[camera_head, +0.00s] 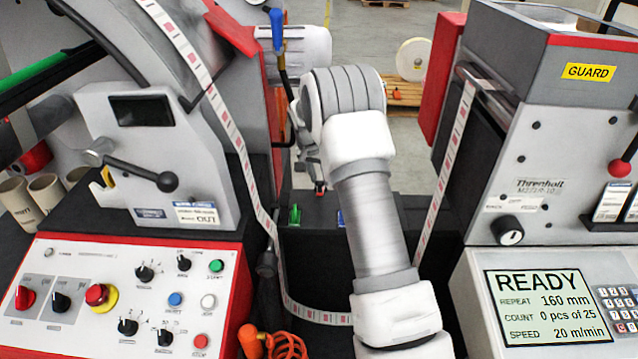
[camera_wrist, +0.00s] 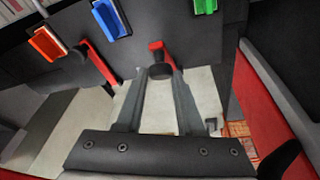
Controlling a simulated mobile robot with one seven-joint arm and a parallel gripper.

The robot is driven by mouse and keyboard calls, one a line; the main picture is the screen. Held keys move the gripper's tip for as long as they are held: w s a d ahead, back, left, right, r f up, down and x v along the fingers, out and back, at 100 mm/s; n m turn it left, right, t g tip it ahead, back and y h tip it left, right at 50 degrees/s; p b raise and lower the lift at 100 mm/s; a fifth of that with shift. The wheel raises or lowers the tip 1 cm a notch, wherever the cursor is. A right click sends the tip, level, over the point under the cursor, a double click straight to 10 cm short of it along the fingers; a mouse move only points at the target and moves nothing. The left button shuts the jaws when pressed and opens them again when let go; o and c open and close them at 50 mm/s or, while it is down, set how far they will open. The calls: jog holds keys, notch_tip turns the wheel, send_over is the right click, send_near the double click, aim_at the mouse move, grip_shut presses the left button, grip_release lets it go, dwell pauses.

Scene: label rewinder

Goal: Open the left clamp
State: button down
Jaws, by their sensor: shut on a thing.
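My gripper (camera_wrist: 160,76) is shut on the left clamp's lever. The left clamp (camera_wrist: 156,47) shows in the wrist view as a red lever with a black knob end, and the knob sits between my two fingertips. A second clamp with a red lever (camera_wrist: 97,63) lies further left in the wrist view, apart from my fingers. In the head view my arm hides much of this area, and the fingertips are too small there to read clearly.
Green (camera_wrist: 205,6), blue (camera_wrist: 110,18) and orange (camera_wrist: 47,43) pieces sit on the dark block near the clamps. A label web (camera_head: 228,125) runs down beside my arm. The control panel (camera_head: 130,300) is at left and the display (camera_head: 545,308) at right.

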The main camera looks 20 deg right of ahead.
jog(key=w, duration=0.1)
jog(key=w+d+r+p, duration=0.1)
jog(key=w, duration=0.2)
jog(key=shift+w+d+r+p, duration=0.25)
jog(key=shift+w+r+p, duration=0.05)
jog(key=shift+w+r, duration=0.1)
jog(key=c, duration=1.4)
grip_release()
jog(key=shift+f, duration=0.15)
jog(key=shift+o, duration=1.1)
jog(key=shift+a, duration=0.1)
jog(key=o, duration=0.6)
jog(key=shift+s, duration=0.1)
jog(key=shift+o, duration=0.2)
jog(key=s+a+r, duration=0.5)
jog(key=s+a, duration=0.2)
jog(key=a, duration=0.3)
jog(key=shift+s+a+b, duration=0.35)
jog(key=shift+b, duration=0.05)
